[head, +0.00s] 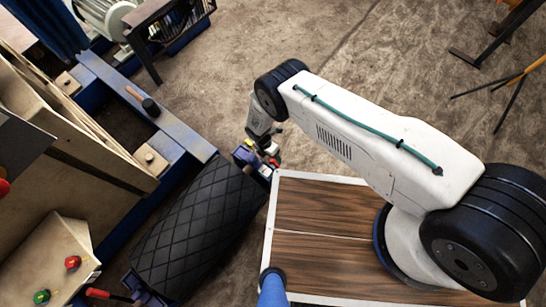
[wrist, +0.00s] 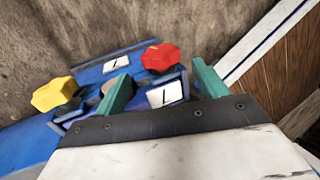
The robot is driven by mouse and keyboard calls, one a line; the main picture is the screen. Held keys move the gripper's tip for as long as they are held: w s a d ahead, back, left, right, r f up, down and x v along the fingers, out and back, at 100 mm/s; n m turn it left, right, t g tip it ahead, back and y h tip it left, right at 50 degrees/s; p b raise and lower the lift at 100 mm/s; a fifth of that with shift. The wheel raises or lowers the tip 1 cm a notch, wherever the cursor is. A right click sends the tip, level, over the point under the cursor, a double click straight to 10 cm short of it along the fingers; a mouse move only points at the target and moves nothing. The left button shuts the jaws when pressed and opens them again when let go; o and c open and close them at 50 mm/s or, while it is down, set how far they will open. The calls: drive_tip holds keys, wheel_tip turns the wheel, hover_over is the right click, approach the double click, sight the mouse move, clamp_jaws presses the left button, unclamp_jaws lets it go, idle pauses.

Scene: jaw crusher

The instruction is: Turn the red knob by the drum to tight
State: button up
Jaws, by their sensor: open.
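The red knob (wrist: 161,58) is a lobed knob on a blue block by the drum's upper right end. In the wrist view it appears between and slightly beyond the fingertips of my gripper (wrist: 160,72), with a gap on each side. My gripper's teal fingers are spread and hold nothing. A yellow knob (wrist: 56,94) sits on the same block, left of the fingers. White plates with black marks (wrist: 117,64) lie beside the knobs. The drum (head: 197,235) is black with a diamond pattern. In the head view my gripper (head: 268,150) hides much of the block.
A wood-topped surface with a white rim (head: 270,225) lies right of the drum. A panel at lower left carries another red knob (head: 72,262) and a green one (head: 41,296). A red-handled lever (head: 97,293) is near the drum's lower end. Open floor lies above the block.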

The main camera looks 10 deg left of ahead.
drive_tip(key=shift+a+r, duration=0.15)
drive_tip(key=shift+r, duration=0.45)
